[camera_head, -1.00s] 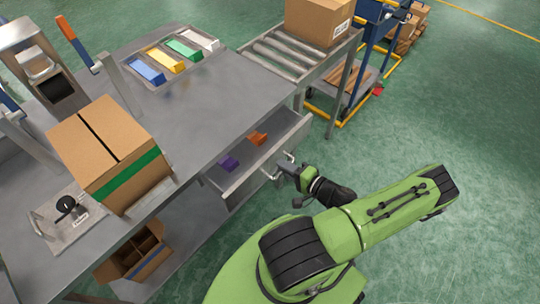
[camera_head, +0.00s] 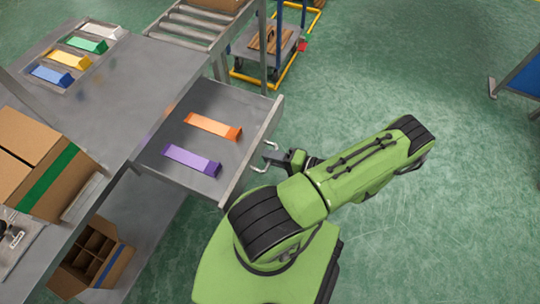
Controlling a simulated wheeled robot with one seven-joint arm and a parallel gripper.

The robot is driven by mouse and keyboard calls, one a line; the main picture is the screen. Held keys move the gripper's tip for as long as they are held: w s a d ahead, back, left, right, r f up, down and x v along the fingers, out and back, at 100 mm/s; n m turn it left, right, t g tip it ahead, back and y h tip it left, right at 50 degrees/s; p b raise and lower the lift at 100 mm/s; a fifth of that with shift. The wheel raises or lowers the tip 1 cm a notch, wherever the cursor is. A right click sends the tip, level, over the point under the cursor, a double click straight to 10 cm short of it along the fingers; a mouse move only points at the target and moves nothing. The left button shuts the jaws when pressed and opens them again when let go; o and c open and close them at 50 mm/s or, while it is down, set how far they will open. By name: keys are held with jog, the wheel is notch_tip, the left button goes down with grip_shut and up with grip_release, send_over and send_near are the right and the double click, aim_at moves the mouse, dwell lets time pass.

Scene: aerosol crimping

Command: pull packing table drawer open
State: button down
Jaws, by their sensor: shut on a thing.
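The packing table drawer (camera_head: 225,108) stands well out from under the grey packing table (camera_head: 140,95). An orange block (camera_head: 213,126) and a purple block (camera_head: 192,161) lie inside it. My gripper (camera_head: 272,160) is at the metal handle (camera_head: 271,146) on the drawer's front face, shut on it. The fingertips are small in this view, and my arm comes in from the lower right.
A cardboard box with a green stripe (camera_head: 40,165) sits on the table's left part. A divided carton (camera_head: 93,254) is on the lower shelf. A roller conveyor (camera_head: 195,27) and a cart (camera_head: 262,45) stand behind.

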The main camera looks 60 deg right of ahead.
jog(key=shift+s, duration=0.1)
dwell(0.3)
jog(key=c, duration=1.3)
grip_release()
jog(key=shift+o, duration=0.2)
jog(key=p+v, duration=0.1)
jog(key=v, duration=1.4)
jog(key=shift+s, duration=0.35)
jog(key=shift+a, duration=0.1)
